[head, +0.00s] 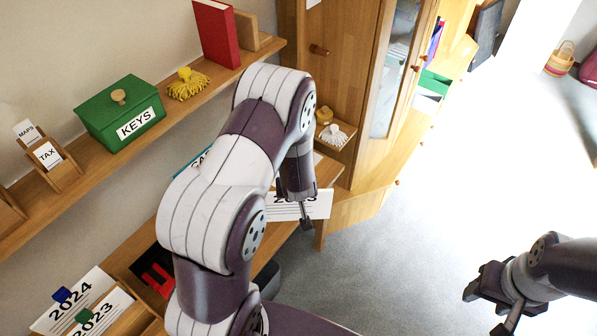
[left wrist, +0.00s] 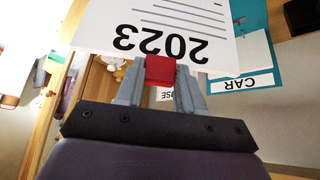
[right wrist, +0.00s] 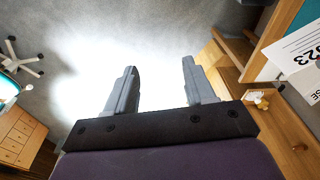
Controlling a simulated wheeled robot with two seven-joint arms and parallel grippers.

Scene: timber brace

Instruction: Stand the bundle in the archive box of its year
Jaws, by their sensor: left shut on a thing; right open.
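A white bundle headed 2023 (head: 318,206) with a red clip (left wrist: 160,70) is in my left gripper (head: 303,215). In the left wrist view the jaws (left wrist: 160,88) are shut at the clip, and the bundle (left wrist: 190,22) extends beyond them. At the lower left of the head view, one white sheet marked 2024 (head: 82,293) has a blue clip, and another marked 2023 (head: 108,312) has a green clip. They are by a wooden edge (head: 140,322); the boxes are mostly cut off. My right gripper (head: 487,310) is open and empty, far right of the bundle.
A wall shelf holds a green KEYS box (head: 122,115), a yellow brush (head: 187,85), a TAX card holder (head: 50,160) and a red binder (head: 217,35). A wooden cabinet (head: 345,75) stands behind.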

